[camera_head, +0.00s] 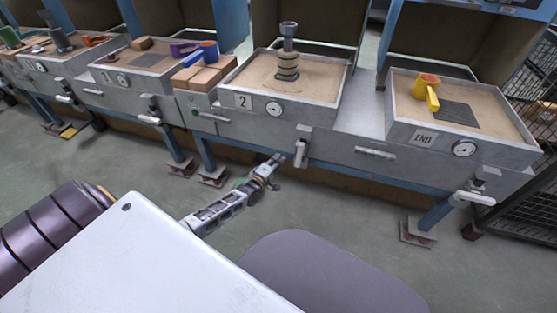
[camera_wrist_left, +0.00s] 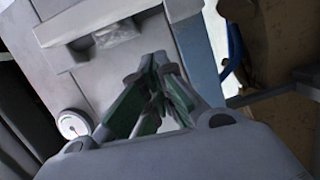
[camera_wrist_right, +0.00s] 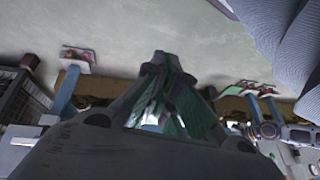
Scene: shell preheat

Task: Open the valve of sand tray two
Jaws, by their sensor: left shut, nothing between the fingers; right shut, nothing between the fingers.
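Sand tray two (camera_head: 235,121) carries a "2" plate and a round gauge on its front. Its valve (camera_head: 301,151) is at the right of that front, with a pale lever that points down. My left gripper (camera_head: 279,160) is shut and empty, just left of the lever and close to it; contact cannot be told. In the left wrist view my shut left fingers (camera_wrist_left: 158,68) are in front of a grey housing with a gauge (camera_wrist_left: 72,124); the valve lever is not clearly visible there. My right gripper (camera_wrist_right: 160,65) is shut and empty in its wrist view, facing floor and bench legs.
The END tray (camera_head: 400,125) stands to the right, its valve lever (camera_head: 472,198) lying sideways. Tray 1 (camera_head: 105,92) stands to the left. A bench leg (camera_head: 205,153) is left of my left gripper. A wire cage (camera_head: 525,205) bounds the right side. The floor ahead is clear.

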